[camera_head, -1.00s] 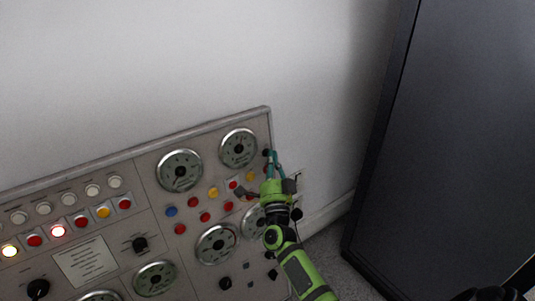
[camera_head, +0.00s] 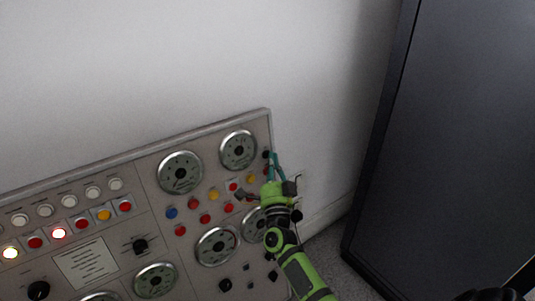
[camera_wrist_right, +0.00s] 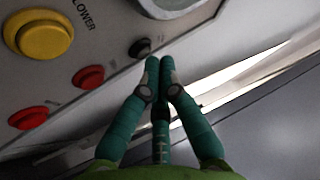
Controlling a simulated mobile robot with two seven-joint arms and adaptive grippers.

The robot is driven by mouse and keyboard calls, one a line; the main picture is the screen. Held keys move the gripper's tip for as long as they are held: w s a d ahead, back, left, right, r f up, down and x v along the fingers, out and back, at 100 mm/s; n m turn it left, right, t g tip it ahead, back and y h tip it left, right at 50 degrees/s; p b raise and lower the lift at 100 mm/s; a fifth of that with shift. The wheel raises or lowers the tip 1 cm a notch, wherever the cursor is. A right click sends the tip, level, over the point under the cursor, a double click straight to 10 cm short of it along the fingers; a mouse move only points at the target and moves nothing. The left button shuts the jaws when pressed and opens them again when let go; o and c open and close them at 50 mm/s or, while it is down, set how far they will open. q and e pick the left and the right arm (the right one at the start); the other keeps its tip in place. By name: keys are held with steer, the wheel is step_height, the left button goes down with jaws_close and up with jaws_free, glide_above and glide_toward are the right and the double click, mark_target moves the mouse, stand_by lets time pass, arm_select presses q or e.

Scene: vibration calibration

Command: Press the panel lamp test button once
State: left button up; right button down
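The grey control panel (camera_head: 150,190) leans at the lower left of the head view, with buttons, dials and knobs. My right gripper (camera_head: 274,156) is at its upper right edge. In the right wrist view my right gripper (camera_wrist_right: 160,62) has its teal fingers together at the tips, with nothing seen between them. My left gripper is not in view.
Red buttons (camera_wrist_right: 88,77) and a large yellow button (camera_wrist_right: 40,34) lie left of the fingers in the wrist view. A white wall (camera_head: 200,60) stands behind the panel. A tall dark cabinet (camera_head: 460,140) stands at the right, with a floor gap between.

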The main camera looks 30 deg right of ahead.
steer(key=shift+s+r, duration=0.1)
steer(key=shift+s, duration=0.25)
steer(key=s+p, duration=0.2)
steer(key=s, duration=0.1)
steer(key=s+r+p, duration=0.1)
steer(key=s, duration=0.1)
steer(key=shift+d+p, duration=0.25)
steer(key=shift+p, duration=0.05)
stand_by(0.7)
